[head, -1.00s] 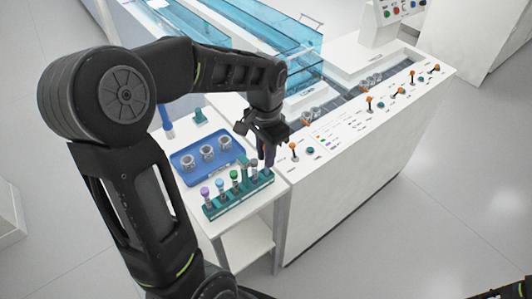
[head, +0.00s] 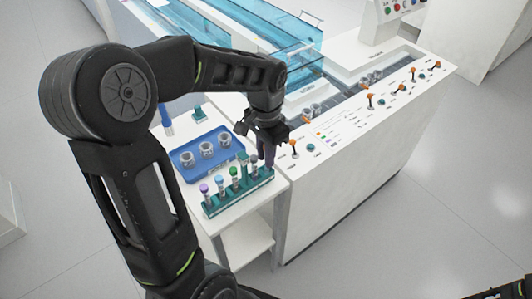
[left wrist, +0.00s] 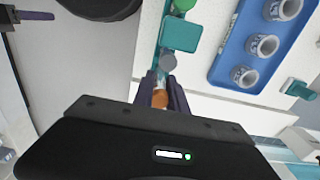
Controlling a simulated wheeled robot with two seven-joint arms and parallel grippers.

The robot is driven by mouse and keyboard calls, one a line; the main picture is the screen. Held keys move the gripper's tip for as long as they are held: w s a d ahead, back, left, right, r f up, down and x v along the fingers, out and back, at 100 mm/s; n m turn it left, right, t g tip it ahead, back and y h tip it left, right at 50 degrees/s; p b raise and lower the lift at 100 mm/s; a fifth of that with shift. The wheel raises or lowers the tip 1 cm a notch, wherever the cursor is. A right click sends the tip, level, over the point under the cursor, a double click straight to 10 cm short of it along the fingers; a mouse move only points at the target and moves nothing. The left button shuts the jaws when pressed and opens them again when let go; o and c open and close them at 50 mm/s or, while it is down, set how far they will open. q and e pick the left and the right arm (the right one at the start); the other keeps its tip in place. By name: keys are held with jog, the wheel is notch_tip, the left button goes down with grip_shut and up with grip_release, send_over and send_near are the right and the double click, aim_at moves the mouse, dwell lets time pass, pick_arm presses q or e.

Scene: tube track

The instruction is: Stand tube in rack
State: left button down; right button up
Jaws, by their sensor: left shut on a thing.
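The teal rack (head: 238,197) stands on the white side table and holds several upright tubes with purple, blue, green and grey caps. My left gripper (head: 268,162) is above the rack's right end, fingers pointing down. In the left wrist view its dark fingers (left wrist: 164,92) are shut on an orange-coloured tube (left wrist: 160,98), mostly hidden between them. A grey-capped tube (left wrist: 168,62) stands just beyond the fingertips, beside part of the rack (left wrist: 181,34). I cannot tell whether the held tube's lower end is in a rack hole. My right gripper is out of view.
A blue tray (head: 190,171) with three grey ring-shaped holders lies behind the rack, and also shows in the left wrist view (left wrist: 235,62). The white track console (head: 345,180), with orange-tipped levers, stands close to the right. Clear blue covers (head: 265,35) are at the back.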

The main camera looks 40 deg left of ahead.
pick_arm(q)
jog(key=c, duration=1.3)
grip_release()
jog(key=shift+o, duration=0.2)
jog(key=shift+r, duration=0.1)
notch_tip(320, 180, up, 8)
jog(key=shift+f, duration=0.15)
